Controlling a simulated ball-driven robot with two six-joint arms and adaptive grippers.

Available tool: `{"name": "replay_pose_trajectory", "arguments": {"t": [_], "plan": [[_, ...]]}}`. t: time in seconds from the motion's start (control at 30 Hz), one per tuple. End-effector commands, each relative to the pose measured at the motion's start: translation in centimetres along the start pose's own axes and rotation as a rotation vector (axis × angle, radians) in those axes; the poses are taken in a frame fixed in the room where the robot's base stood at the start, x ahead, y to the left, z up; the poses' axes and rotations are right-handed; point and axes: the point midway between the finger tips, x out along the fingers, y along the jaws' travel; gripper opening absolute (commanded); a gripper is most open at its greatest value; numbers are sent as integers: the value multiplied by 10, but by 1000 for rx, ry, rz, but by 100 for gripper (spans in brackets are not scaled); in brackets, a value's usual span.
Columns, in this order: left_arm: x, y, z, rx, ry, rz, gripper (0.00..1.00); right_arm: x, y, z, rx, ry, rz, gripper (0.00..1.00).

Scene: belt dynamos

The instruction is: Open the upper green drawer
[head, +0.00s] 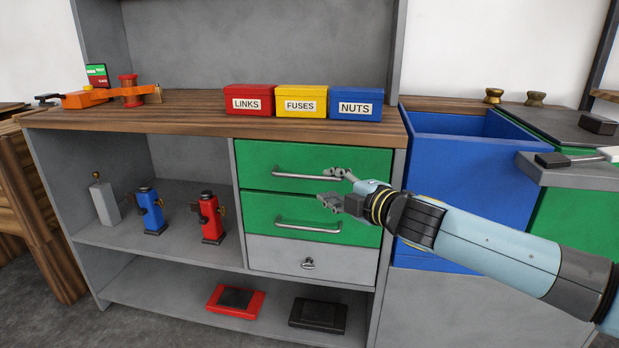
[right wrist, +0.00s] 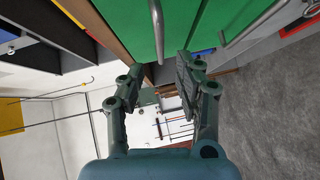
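The upper green drawer (head: 262,158) is shut in the cabinet, in the head view. Its silver bar handle (head: 300,175) runs across its front and also shows in the right wrist view (right wrist: 157,28). My right gripper (head: 334,188) is in front of the drawers, by the handle's right end, one finger above the other. In the right wrist view its fingers (right wrist: 156,76) are apart, with the handle's end just beyond the gap, nearer the left finger. I cannot tell whether they touch it. My left gripper is not in view.
The lower green drawer (head: 256,208) and grey drawer (head: 270,257) below are shut. Red, yellow and blue boxes (head: 357,103) stand on the wooden top above. A blue open bin (head: 460,165) stands right, behind my right arm. Dynamos (head: 210,218) stand on the left shelf.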

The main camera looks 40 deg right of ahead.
Motion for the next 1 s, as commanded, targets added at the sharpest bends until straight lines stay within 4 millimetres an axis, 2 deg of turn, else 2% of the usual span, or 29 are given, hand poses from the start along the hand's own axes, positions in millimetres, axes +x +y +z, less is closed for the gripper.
{"name": "replay_pose_trajectory", "arguments": {"t": [0.2, 0.3, 0.43, 0.53, 0.7, 0.97, 1.0], "plan": [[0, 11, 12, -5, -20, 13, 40, 33, 1, -1, 9, -1, 3, 34], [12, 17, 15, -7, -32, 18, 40, 47, -4, 1, 7, -3, 1, 34], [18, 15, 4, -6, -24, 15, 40, 62, -4, 0, 6, 0, 0, 34], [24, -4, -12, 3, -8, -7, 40, 75, -5, 1, 6, -3, -1, 34], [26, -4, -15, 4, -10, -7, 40, 84, -2, 0, 4, -1, 0, 34], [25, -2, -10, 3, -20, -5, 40, 85, 0, 0, 3, -1, 0, 34], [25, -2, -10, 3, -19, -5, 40, 85, 0, 0, 3, -1, 0, 30]]}}
